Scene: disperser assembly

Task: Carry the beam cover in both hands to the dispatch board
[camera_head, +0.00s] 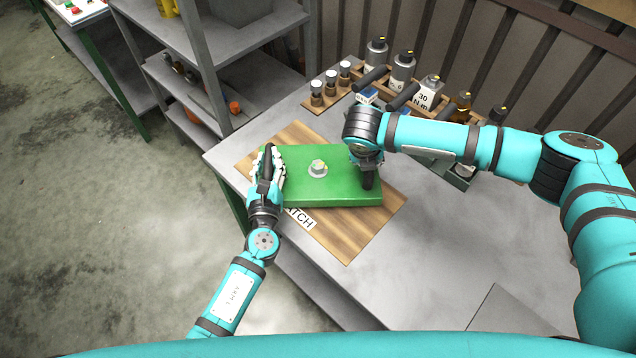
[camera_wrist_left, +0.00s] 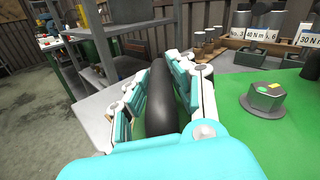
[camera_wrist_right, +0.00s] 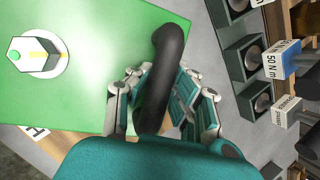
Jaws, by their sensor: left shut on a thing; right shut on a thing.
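The beam cover (camera_head: 325,190) is a flat green plate with a hex-headed bolt (camera_head: 317,168) at its middle and a black handle at each end. It is over the wooden dispatch board (camera_head: 355,236), whose label (camera_head: 302,219) is partly hidden. I cannot tell whether the cover touches the board. My left gripper (camera_head: 268,168) is shut on the left black handle (camera_wrist_left: 162,90). My right gripper (camera_head: 367,168) is shut on the right black handle (camera_wrist_right: 165,75). The green plate also shows in the left wrist view (camera_wrist_left: 270,140) and the right wrist view (camera_wrist_right: 100,50).
A grey shelf unit (camera_head: 205,60) stands beyond the table's left edge.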

